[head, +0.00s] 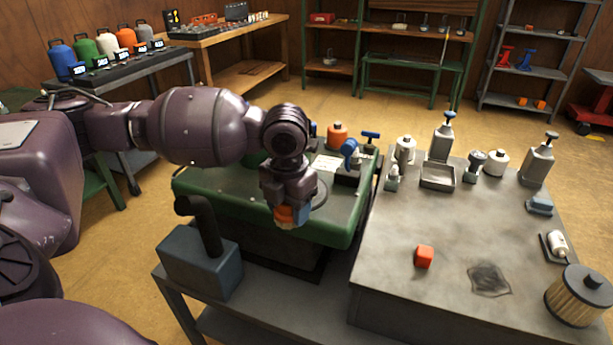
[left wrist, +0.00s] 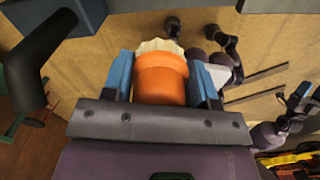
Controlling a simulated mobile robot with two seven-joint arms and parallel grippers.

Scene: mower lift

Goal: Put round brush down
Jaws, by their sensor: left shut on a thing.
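The round brush (head: 284,214) has an orange body and pale bristles. My left gripper (head: 291,212) is shut on it and holds it over the front edge of the green machine deck (head: 335,232). In the left wrist view the orange brush (left wrist: 160,78) sits between the two blue fingers of my left gripper (left wrist: 165,82), with its cream bristles pointing away from the palm. In the head view my gripper partly hides the brush. My right gripper is not seen in the head view.
A blue-grey box with a dark bent pipe (head: 199,262) stands left of the brush.

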